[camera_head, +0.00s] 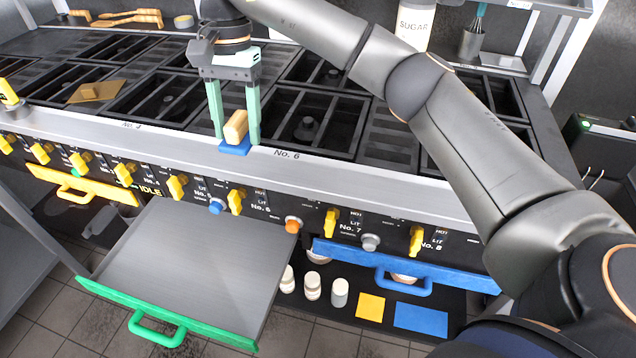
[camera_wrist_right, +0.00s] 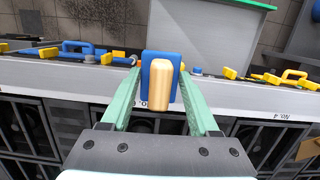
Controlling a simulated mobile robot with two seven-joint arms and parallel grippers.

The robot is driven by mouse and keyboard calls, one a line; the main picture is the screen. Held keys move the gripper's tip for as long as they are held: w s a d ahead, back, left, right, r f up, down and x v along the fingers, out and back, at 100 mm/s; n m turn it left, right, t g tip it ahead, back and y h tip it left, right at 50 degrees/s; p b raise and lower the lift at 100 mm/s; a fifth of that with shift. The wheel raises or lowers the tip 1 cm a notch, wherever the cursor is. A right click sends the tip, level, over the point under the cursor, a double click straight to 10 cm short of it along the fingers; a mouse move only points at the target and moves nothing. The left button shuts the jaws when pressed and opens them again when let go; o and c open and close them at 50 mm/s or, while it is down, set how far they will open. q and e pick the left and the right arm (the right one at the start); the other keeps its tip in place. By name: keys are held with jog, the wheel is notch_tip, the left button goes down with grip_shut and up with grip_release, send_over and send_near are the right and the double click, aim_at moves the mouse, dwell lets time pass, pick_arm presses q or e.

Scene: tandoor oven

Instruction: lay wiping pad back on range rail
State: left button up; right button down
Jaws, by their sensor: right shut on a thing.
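The wiping pad, a blue base with a pale wooden block on top (camera_head: 235,127), is between the fingers of my right gripper (camera_head: 236,140). In the wrist view the pad's blue base (camera_wrist_right: 152,57) shows past the wooden block, and the right gripper (camera_wrist_right: 161,72) has a finger on each side, shut on the pad. The pad is over the pale range rail (camera_head: 330,175), close to the "No. 6" label. I cannot tell whether its base touches the rail. My left gripper is not in view.
A green-handled drawer (camera_head: 180,265) stands open below the rail. A blue-handled drawer front (camera_head: 405,265) is to its right. Yellow knobs (camera_head: 177,187) line the front panel. The rail right of the pad is clear.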

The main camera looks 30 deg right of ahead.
jog(key=shift+r, duration=0.4)
send_over(318, 175)
jog(key=w+a, duration=0.1)
jog(key=a, duration=0.3)
notch_tip(318, 175, down, 4)
jog(key=d+f, duration=0.1)
jog(key=f, duration=0.1)
jog(key=d+f, duration=0.1)
jog(key=d, duration=0.1)
jog(key=shift+s+f+b, duration=0.2)
jog(key=shift+f+b, duration=0.1)
jog(key=shift+f, duration=0.1)
jog(key=shift+s+d+f, duration=0.1)
jog(key=shift+d+f, duration=0.35)
jog(key=shift+f, duration=0.25)
jog(key=shift+d+f, duration=0.2)
jog(key=shift+f, duration=1.5)
jog(key=shift+f, duration=0.15)
jog(key=shift+c, duration=0.7)
grip_release()
